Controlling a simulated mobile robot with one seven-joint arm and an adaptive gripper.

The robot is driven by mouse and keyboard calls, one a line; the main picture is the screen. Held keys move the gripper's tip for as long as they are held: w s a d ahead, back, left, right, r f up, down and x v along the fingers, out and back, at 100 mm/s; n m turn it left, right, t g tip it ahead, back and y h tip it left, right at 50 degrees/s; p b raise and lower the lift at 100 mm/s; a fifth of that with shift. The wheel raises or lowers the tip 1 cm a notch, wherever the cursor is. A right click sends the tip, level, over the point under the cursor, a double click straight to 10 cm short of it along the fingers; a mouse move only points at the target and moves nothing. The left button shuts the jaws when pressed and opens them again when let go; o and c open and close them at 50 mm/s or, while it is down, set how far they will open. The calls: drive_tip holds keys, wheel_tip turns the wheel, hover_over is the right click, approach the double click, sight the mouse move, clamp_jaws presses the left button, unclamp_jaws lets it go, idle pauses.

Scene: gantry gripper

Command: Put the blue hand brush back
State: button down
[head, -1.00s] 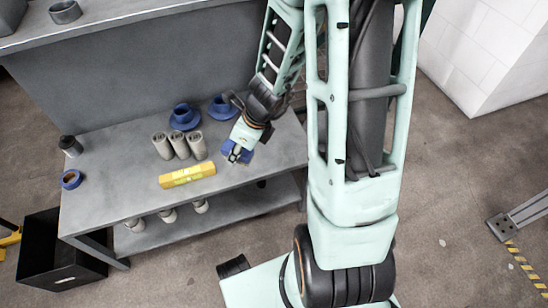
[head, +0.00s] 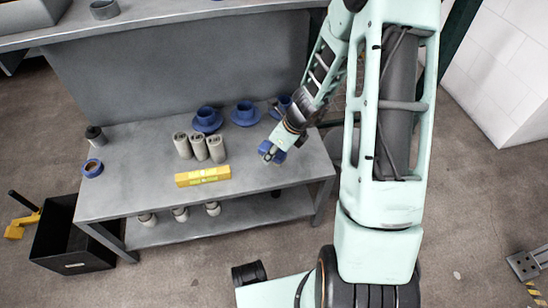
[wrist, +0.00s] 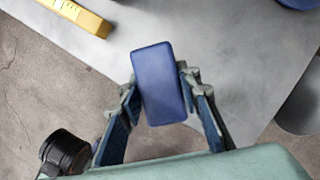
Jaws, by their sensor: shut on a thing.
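The blue hand brush (wrist: 158,88) shows in the wrist view as a plain blue block, upright in the picture. My gripper (wrist: 160,82) is shut on it, with one finger on each side. In the head view my gripper (head: 271,150) and the blue brush (head: 279,156) are over the front right part of the grey workbench (head: 135,185). I cannot tell how high the brush is above the bench top. Any bristles are hidden.
A yellow box (head: 203,176) and several grey cans (head: 199,147) stand left of my gripper. Blue cups on saucers (head: 207,120) stand behind. A black bin (head: 70,240) is on the floor.

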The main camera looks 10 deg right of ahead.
drive_tip(key=w+f, duration=0.1)
drive_tip(key=f, duration=0.1)
drive_tip(key=w+d+f+b, duration=0.1)
drive_tip(key=w+f, duration=0.1)
drive_tip(key=shift+f, duration=0.25)
drive_tip(key=shift+w+d+f+b, duration=0.15)
drive_tip(key=shift+f+b, duration=0.25)
drive_tip(key=shift+f, duration=0.45)
drive_tip(key=shift+w+a+f+b, duration=0.15)
drive_tip(key=shift+f+b, duration=0.2)
drive_tip(key=shift+f, duration=0.5)
drive_tip(key=shift+d, duration=0.1)
drive_tip(key=shift+f+b, duration=0.35)
drive_tip(key=shift+b, duration=0.05)
drive_tip(key=c, duration=1.7)
unclamp_jaws()
drive_tip(key=shift+s, duration=0.1)
drive_tip(key=o, duration=0.3)
drive_tip(key=shift+f, duration=0.1)
